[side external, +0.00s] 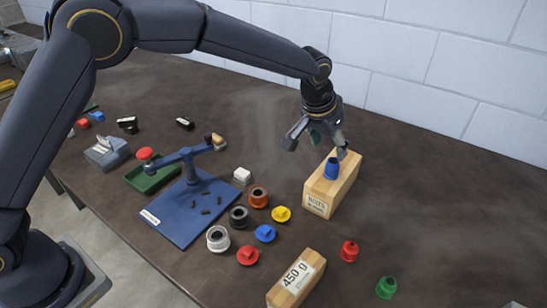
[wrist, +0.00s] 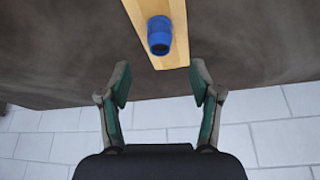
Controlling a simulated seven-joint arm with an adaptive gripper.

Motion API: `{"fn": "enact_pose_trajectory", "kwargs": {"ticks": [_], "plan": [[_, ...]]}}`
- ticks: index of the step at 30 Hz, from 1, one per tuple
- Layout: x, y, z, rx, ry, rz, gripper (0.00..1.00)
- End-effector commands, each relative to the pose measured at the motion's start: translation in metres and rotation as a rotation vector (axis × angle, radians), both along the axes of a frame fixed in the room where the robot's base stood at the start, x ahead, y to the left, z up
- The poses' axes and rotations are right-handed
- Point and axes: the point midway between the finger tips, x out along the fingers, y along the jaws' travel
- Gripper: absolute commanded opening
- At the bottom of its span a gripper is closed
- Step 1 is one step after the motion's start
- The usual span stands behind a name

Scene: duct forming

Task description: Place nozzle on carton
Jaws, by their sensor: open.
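In the wrist view the blue nozzle (wrist: 160,36) sits on the tan block (wrist: 178,14), ahead of my fingertips. My gripper (side external: 316,147) is open and empty, just above and behind the nozzle. In the wrist view my gripper (wrist: 162,84) has its fingers wide apart, with nothing between them. A red nozzle (side external: 349,251) and a green nozzle (side external: 386,287) stand on the table at the front right.
A second tan block marked 450 g (side external: 297,280) lies at the front edge. Several coloured caps and rings, including a yellow cap (side external: 281,214), lie left of the carton. A blue fixture plate (side external: 180,226) and a green tray (side external: 150,180) are farther left.

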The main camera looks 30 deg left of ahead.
Motion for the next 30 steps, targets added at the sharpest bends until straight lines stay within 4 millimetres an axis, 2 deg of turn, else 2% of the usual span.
{"fn": "enact_pose_trajectory", "kwargs": {"ticks": [1, 5, 8, 11, 13, 17, 18, 21, 24, 27, 30], "plan": [[-0.003, 0.001, 0.008, 0.000, -0.001, 0.000, 0.64], [-0.009, 0.002, 0.021, 0.000, 0.000, 0.001, 0.64], [-0.013, 0.013, 0.035, -0.005, -0.001, 0.010, 0.64], [-0.027, 0.043, 0.063, -0.021, -0.005, 0.038, 0.64], [-0.047, 0.076, 0.090, -0.033, -0.010, 0.063, 0.64], [-0.107, 0.141, 0.132, -0.056, -0.024, 0.111, 0.64], [-0.129, 0.159, 0.141, -0.058, -0.030, 0.123, 0.64], [-0.186, 0.196, 0.152, -0.059, -0.050, 0.152, 0.64], [-0.241, 0.222, 0.150, -0.050, -0.068, 0.177, 0.64], [-0.284, 0.238, 0.139, -0.034, -0.084, 0.199, 0.64], [-0.312, 0.247, 0.127, -0.020, -0.093, 0.213, 0.64]]}}
